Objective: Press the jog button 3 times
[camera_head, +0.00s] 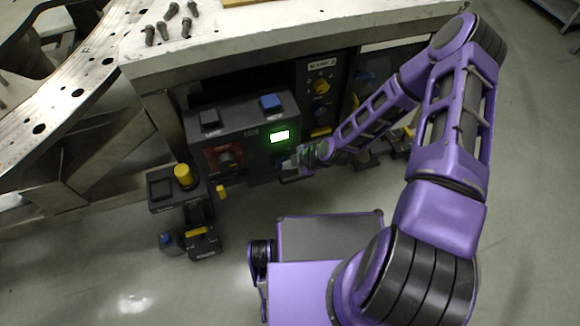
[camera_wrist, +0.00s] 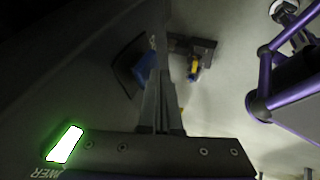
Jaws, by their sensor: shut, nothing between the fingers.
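A dark control box (camera_head: 240,135) under the bench carries a blue button (camera_head: 271,103) and a black button (camera_head: 210,120) on top; their labels are too small to read surely. On its front are a red-backed knob (camera_head: 226,157) and a lit green lamp (camera_head: 280,136). My gripper (camera_head: 298,160) is at the front, just below the lamp, and hides part of a bluish patch there. In the wrist view, my shut, empty fingers (camera_wrist: 155,76) point close to a blue button (camera_wrist: 144,68) on a dark plate; contact cannot be told. I cannot read which button is jog.
A stand with a yellow knob (camera_head: 183,174) is left of the box. A panel with a yellow selector (camera_head: 321,86) is right of it. Open floor (camera_head: 120,270) lies in front.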

